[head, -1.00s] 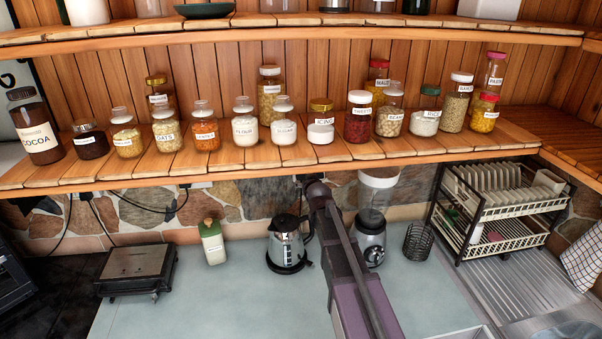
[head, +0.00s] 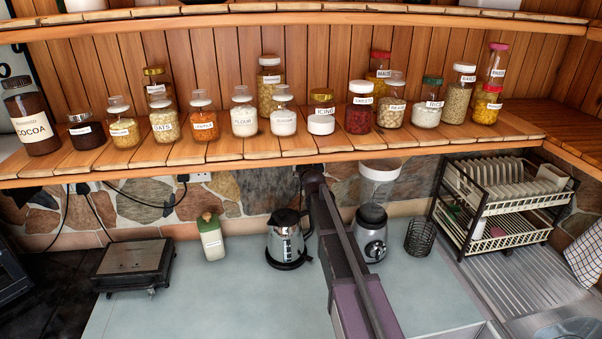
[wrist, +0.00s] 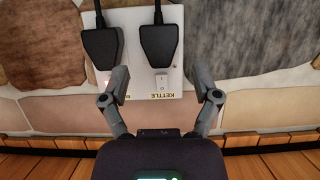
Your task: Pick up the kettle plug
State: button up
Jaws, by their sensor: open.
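The kettle plug (wrist: 158,46) is black, with a cord running up the wrist picture. The plug lies between the finger lines but farther up the picture than the fingertips; I see no contact. In the head view, the shelf and my arm hide the plug and most of my gripper. The steel kettle (head: 287,243) stands on the counter.
A second black plug (wrist: 101,46) sits close left of the kettle plug. A wooden shelf (head: 270,147) with several jars overhangs the wall. A blender (head: 371,232) stands right of my arm, and a cream container (head: 211,238) left of the kettle.

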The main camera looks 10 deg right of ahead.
aim_at(299, 168)
jog(key=shift+w, duration=0.2)
jog(key=b+x, duration=0.2)
jog(key=x, duration=0.3)
jog(key=shift+w+f, duration=0.1)
jog(key=shift+f, duration=0.1)
dwell(0.7)
jog(key=c, duration=1.1)
jog(key=shift+r, duration=0.1)
jog(key=shift+s+a+r+p, duration=0.4)
jog(key=shift+a+r+p, duration=0.05)
jog(key=shift+r+p, duration=0.15)
jog(key=s+a+r+p, duration=0.6)
jog(key=s+a, duration=0.1)
jog(key=a, duration=0.3)
jog(key=shift+s+a+r+p, duration=0.2)
jog(key=shift+s+r+p, duration=0.05)
jog(key=shift+r+p, duration=0.1)
